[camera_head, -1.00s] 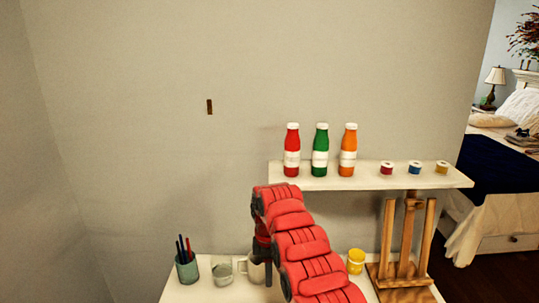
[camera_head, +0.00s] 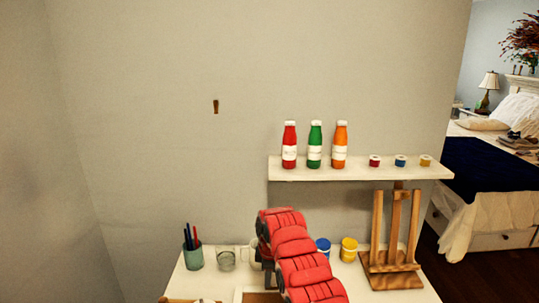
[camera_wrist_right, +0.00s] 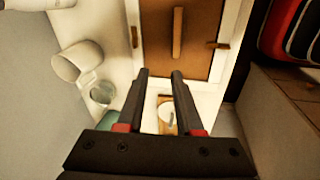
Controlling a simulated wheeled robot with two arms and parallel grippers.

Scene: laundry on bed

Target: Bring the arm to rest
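My right arm (camera_head: 300,262), red and segmented, reaches up from the bottom of the head view over the desk. Its gripper is hidden behind the arm there. In the right wrist view my right gripper (camera_wrist_right: 159,75) has its two dark fingers apart with nothing between them. Beyond the fingertips is a brown panel with a white border (camera_wrist_right: 185,65). My left arm and gripper do not show.
The desk (camera_head: 190,281) holds a pen cup (camera_head: 193,256), a glass (camera_head: 226,260), blue (camera_head: 323,247) and yellow (camera_head: 349,250) jars, and a wooden easel (camera_head: 392,245). A shelf (camera_head: 360,172) above bears three bottles and small pots. A bed (camera_head: 490,180) stands right.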

